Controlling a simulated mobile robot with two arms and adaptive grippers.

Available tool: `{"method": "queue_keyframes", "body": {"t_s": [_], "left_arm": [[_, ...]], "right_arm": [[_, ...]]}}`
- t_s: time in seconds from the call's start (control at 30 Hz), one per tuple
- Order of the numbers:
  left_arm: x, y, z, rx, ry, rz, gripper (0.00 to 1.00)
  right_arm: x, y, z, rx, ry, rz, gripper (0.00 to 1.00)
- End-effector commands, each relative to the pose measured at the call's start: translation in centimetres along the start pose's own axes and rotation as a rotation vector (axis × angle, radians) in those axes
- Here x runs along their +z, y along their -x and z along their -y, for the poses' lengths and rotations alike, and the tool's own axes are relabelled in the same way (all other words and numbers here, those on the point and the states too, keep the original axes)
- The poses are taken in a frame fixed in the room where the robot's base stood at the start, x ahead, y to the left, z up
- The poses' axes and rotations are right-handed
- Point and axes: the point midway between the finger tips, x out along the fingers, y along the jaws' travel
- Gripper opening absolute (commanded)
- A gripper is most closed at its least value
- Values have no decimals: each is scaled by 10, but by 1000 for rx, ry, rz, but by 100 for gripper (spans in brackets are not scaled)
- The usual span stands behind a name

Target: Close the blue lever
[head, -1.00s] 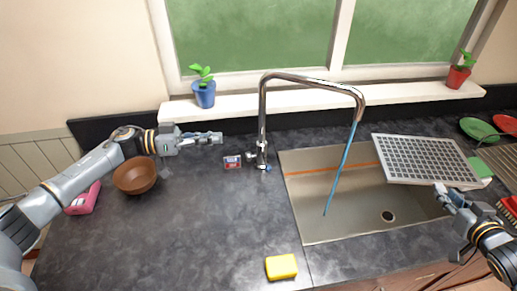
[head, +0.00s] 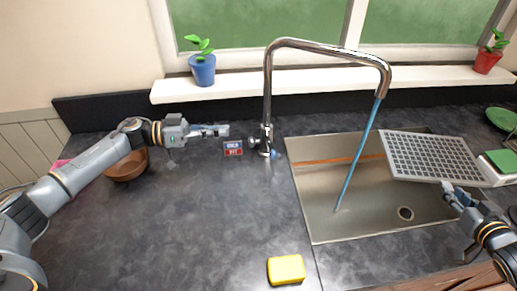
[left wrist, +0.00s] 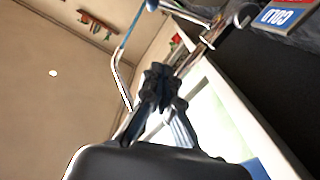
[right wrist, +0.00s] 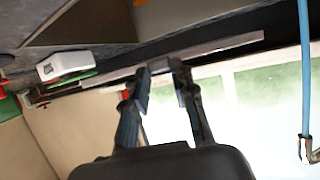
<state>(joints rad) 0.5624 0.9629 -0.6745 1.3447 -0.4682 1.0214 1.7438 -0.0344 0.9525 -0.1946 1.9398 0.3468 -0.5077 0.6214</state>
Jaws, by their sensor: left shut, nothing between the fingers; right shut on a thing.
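The chrome faucet (head: 268,95) stands behind the sink, with a blue stream of water (head: 357,155) falling from its spout into the basin. A small blue lever (head: 276,154) shows low on the right side of its base. My left gripper (head: 226,130) is shut and empty, left of the faucet base and apart from it, near the small cold/hot sign (head: 233,148). The sign also shows in the left wrist view (left wrist: 278,17). My right gripper (head: 446,187) is shut on the grey grid rack (head: 430,155) at its near edge. The rack appears edge-on in the right wrist view (right wrist: 215,48).
The sink (head: 330,222) takes up the right of the counter. A yellow sponge (head: 286,269) lies at the front. A brown bowl (head: 127,169) sits under my left arm. Potted plants (head: 203,68) stand on the windowsill. The counter left of the sink is mostly bare.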

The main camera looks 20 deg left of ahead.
Motion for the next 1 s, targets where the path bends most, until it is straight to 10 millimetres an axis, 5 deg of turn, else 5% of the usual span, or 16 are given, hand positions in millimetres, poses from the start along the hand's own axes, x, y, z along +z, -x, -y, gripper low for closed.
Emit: {"method": "queue_keyframes", "body": {"t_s": [0.27,0.6,0.7,1.0], "left_arm": [[2,-29,0,3,-1,-3,0],[4,-103,0,4,-3,-3,0],[24,-104,3,0,1,1,0],[41,-109,2,-1,-1,-1,0]], "right_arm": [[5,-2,0,0,0,-3,0],[21,-9,0,0,0,-2,0],[39,-16,0,0,0,-2,0],[56,-24,0,0,1,-3,0]]}}
